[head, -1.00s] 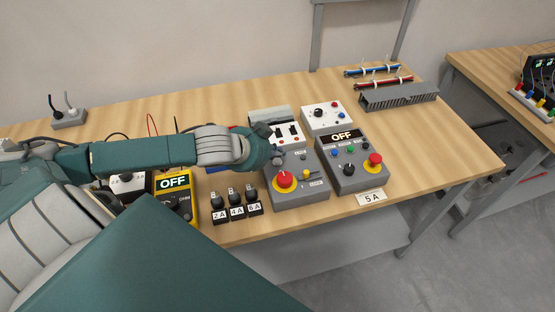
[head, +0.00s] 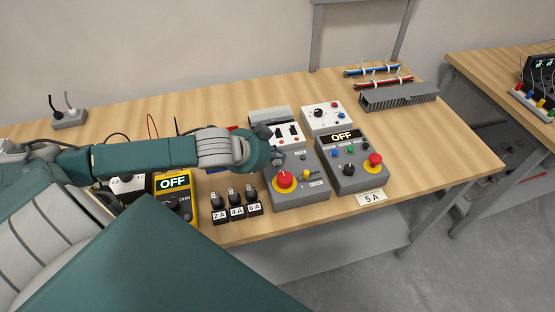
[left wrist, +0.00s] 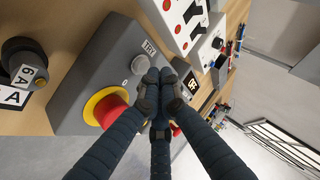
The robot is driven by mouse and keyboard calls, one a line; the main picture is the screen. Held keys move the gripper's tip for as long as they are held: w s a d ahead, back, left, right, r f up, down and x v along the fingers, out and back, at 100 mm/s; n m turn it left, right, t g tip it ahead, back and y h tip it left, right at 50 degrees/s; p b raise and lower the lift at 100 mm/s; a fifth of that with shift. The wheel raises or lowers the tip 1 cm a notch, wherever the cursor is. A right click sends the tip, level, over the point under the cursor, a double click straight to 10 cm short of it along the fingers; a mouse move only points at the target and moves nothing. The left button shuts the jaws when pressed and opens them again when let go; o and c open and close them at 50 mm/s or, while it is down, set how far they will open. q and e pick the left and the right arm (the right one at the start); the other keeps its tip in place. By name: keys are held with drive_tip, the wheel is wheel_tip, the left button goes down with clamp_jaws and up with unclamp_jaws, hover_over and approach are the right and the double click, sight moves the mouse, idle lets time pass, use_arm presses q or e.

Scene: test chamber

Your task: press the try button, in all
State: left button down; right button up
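The try button (left wrist: 140,65) is a round grey button beside a label reading TRY (left wrist: 149,47) on a grey control box (head: 312,190). The box also carries a red mushroom button on a yellow ring (head: 285,180) and a small yellow part (head: 306,174). My left gripper (left wrist: 160,84) has its dark fingers drawn together, with nothing seen between them. Its tips appear right beside the try button in the left wrist view; I cannot tell whether they touch. In the head view the left gripper (head: 277,156) hangs over the box's far left corner and hides the button. My right gripper is not in view.
A second grey box with an OFF display (head: 342,136) stands close on the right. A white panel with red sockets (head: 288,133) lies behind. Several black plugs with ampere labels (head: 237,206) and a yellow meter (head: 173,183) stand left. The bench is clear at right (head: 425,140).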

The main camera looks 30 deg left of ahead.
sight(277, 162)
use_arm(q)
drive_tip(key=shift+f, duration=0.7)
idle(0.8)
drive_tip(key=shift+r, duration=0.15)
drive_tip(key=shift+r+p, duration=0.8)
drive_tip(key=shift+p, duration=0.15)
wheel_tip(277, 162, up, 5)
drive_tip(key=p, duration=0.5)
drive_tip(key=shift+r+p, duration=0.1)
drive_tip(key=shift+p, duration=0.2)
